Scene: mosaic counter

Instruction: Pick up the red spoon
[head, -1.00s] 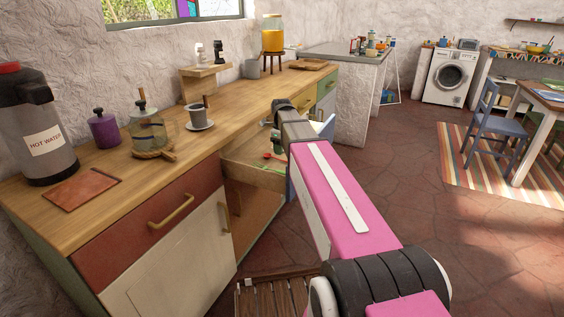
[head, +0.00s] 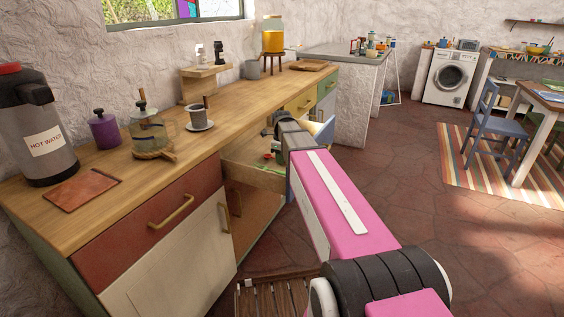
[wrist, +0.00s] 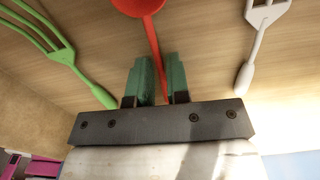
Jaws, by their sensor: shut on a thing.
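The red spoon (wrist: 152,38) shows in the wrist view, its bowl cut off by the top edge and its handle running down between my green fingertips. My gripper (wrist: 159,78) is shut on the spoon's handle. In the head view my gripper (head: 276,152) is low inside the open drawer (head: 245,177), and the spoon is mostly hidden there.
In the wrist view a green fork (wrist: 58,52) lies left of the spoon and a white slotted utensil (wrist: 256,45) lies right, both on the wooden drawer bottom. The wooden counter (head: 110,200) is beside the open drawer.

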